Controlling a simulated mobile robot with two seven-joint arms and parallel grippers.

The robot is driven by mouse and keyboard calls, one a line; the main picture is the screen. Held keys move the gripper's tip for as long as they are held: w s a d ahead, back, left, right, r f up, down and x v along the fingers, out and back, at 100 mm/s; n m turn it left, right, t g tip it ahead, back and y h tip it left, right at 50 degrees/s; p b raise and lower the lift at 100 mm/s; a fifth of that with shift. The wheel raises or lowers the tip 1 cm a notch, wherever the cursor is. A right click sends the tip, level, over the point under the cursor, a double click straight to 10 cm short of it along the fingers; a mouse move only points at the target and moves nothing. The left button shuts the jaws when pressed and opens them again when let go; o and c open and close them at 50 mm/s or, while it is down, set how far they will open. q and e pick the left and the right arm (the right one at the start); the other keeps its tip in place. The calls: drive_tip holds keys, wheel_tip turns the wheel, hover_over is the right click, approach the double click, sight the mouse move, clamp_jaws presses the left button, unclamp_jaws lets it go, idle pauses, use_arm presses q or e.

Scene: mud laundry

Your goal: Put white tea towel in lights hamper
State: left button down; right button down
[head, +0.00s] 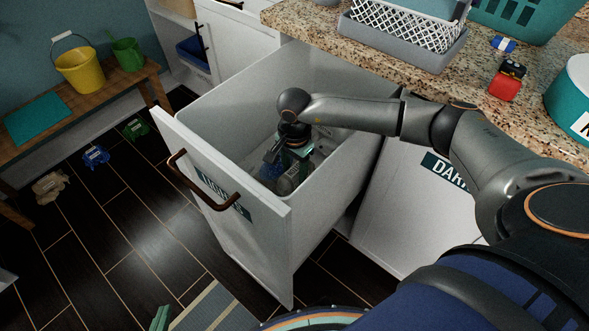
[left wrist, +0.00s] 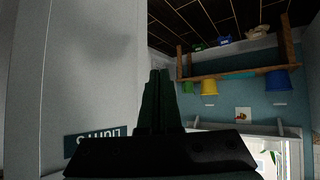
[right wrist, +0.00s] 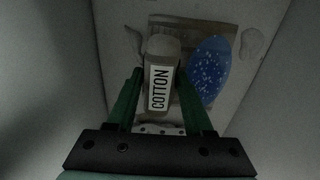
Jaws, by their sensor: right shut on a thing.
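A pale, rolled towel with a "COTTON" band (right wrist: 162,60) is between the fingers of my right gripper (right wrist: 160,85); I take it for the white tea towel. My right gripper (head: 285,160) reaches down inside the open pull-out hamper (head: 228,97), shut on the towel, near the hamper's bottom. The hamper's front label (head: 222,192) is partly hidden by the handle; it also shows upside down in the left wrist view (left wrist: 95,141). My left gripper (left wrist: 157,95) is shut and empty beside the hamper front; its green fingertips (head: 160,318) show at the head view's bottom edge.
In the hamper lie a blue speckled item (right wrist: 208,70) and a brown flat item (right wrist: 190,30). A closed "DAR..." front (head: 420,215) stands to the right. The granite counter (head: 450,90) above carries baskets. A bench (head: 80,110) with buckets stands left; the floor between is mostly clear.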

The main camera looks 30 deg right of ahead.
use_arm(q)
drive_tip(key=shift+w, duration=0.15)
use_arm(e)
drive_tip(key=shift+c, duration=1.4)
unclamp_jaws()
use_arm(q)
drive_tip(key=shift+w+d+r, duration=0.1)
drive_tip(key=shift+w+r, duration=0.35)
drive_tip(key=shift+r, duration=0.1)
use_arm(e)
wheel_tip(320, 180, up, 2)
drive_tip(key=shift+r+p, duration=0.25)
drive_tip(key=shift+p, duration=0.15)
use_arm(q)
drive_tip(key=shift+s+d+f+g+p, duration=0.15)
drive_tip(key=shift+s+f+p, duration=0.05)
drive_tip(key=shift+s+p, duration=0.2)
drive_tip(key=shift+s+d+f+g+p, duration=0.15)
drive_tip(key=shift+s+f+p, duration=0.1)
drive_tip(key=shift+s, duration=0.25)
use_arm(e)
wheel_tip(320, 180, up, 10)
drive_tip(key=shift+f, duration=0.15)
